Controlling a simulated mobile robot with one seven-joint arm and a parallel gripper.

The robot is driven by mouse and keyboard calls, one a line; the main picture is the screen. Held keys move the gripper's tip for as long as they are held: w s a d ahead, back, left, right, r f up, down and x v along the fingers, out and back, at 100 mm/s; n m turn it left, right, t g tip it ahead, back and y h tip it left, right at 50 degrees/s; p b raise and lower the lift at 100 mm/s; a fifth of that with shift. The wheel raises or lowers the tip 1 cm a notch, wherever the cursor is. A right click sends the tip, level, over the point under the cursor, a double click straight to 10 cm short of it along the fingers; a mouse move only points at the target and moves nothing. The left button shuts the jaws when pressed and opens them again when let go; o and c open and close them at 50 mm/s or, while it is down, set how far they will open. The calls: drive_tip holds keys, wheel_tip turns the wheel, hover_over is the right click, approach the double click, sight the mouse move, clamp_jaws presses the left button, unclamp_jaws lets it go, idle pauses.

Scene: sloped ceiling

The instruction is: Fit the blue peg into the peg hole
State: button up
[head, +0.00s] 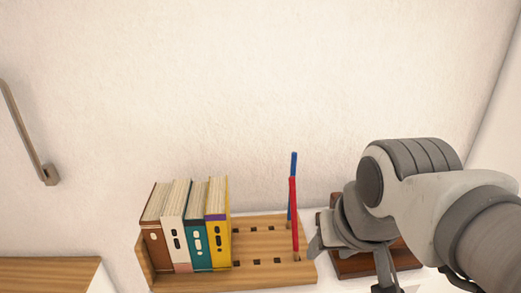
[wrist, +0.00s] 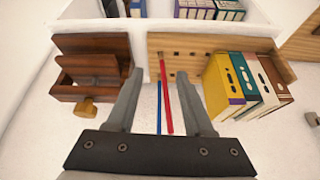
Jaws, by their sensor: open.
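The blue peg (head: 294,165) is a thin rod standing upright at the right end of the wooden holed rack (head: 270,222), close behind the red peg (head: 293,205). In the wrist view, the blue peg (wrist: 158,105) and the red peg (wrist: 166,95) show side by side in the gap between my fingers. My gripper (wrist: 160,72) is open, with a finger to either side of both pegs and touching neither as far as I can see. Several small square holes (wrist: 180,52) show in the rack. Which hole is the peg hole I cannot tell.
Several upright books (head: 188,228) fill the rack's left part. A dark brown wooden holder (wrist: 92,65) with a light knob stands beside the rack, partly hidden by my arm in the head view. A white wall (head: 190,90) rises behind. More books (wrist: 210,9) sit on a shelf.

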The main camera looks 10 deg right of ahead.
wheel_tip(320, 180, up, 10)
drive_tip(key=w+m+p, duration=0.2)
drive_tip(key=w+p, duration=0.1)
drive_tip(key=p, duration=0.3)
drive_tip(key=w+r+m+g+p, duration=0.2)
drive_tip(key=w+r+m, duration=0.1)
drive_tip(key=w+r, duration=0.25)
drive_tip(key=m+g, duration=0.3)
drive_tip(key=m, duration=0.6)
hover_over(293, 172)
wheel_tip(293, 172, down, 2)
drive_tip(key=f, duration=1.1)
drive_tip(key=shift+w+d+f, duration=0.15)
drive_tip(key=shift+d+f, duration=0.2)
drive_tip(key=shift+d, duration=0.05)
drive_tip(key=shift+w+a+f+p, duration=0.1)
drive_tip(key=shift+a+f+p, duration=0.1)
drive_tip(key=shift+f, duration=1.15)
drive_tip(key=shift+w+a+f+p, duration=0.1)
drive_tip(key=shift+f+p, duration=0.05)
drive_tip(key=shift+f, duration=1.15)
clamp_jaws()
